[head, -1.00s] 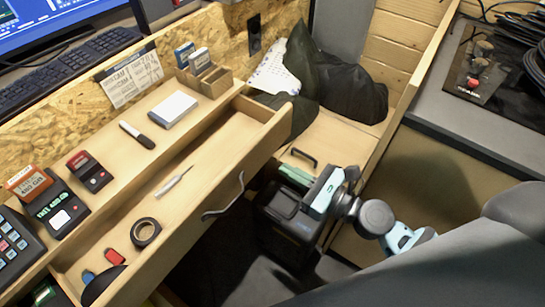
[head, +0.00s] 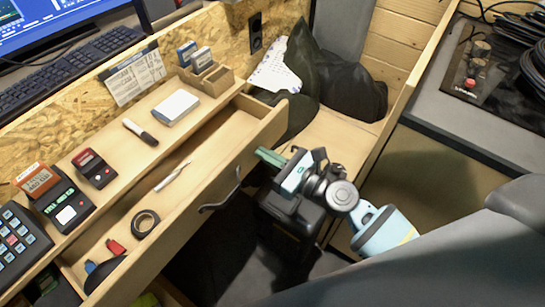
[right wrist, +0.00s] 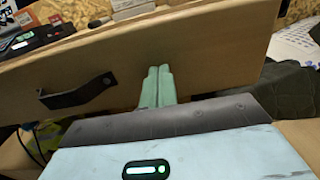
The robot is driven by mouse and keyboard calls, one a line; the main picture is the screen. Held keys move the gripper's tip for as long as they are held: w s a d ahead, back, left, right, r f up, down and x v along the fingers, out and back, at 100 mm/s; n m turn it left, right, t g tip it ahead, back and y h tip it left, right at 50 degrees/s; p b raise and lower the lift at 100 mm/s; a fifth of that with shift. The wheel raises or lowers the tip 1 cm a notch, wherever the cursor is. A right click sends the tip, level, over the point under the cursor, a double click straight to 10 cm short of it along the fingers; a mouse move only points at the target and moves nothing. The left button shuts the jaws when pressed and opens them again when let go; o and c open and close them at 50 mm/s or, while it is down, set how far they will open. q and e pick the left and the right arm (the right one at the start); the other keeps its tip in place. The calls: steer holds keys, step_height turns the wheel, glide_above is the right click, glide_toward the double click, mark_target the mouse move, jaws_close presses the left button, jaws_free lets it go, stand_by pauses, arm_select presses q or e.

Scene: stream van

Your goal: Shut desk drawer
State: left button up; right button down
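The desk drawer stands open, and its wooden front (head: 190,222) also fills much of the right wrist view (right wrist: 215,65). Its dark bar handle (head: 222,195) also shows in the right wrist view (right wrist: 77,93). My right gripper (head: 262,154) has its green fingers together with nothing between them; they also show in the right wrist view (right wrist: 157,72). The fingertips are at the drawer front, right of the handle; I cannot tell whether they touch it. My left gripper is not in view.
Inside the drawer lie a screwdriver (head: 173,176), a black tape roll (head: 145,224) and a red item (head: 115,246). The desktop holds card readers, a marker (head: 140,132) and a small white box (head: 177,107). A black case (head: 290,222) stands below my gripper. Dark cloth (head: 350,85) lies behind.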

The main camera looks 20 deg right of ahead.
mark_target(230, 143)
steer(key=x, duration=1.2)
steer(key=shift+s+r, duration=0.1)
steer(key=shift+r, duration=0.1)
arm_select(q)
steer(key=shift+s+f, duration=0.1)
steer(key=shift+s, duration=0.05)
arm_select(e)
steer(key=shift+r, duration=0.1)
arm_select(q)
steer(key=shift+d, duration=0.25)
arm_select(e)
steer(key=shift+s, duration=0.1)
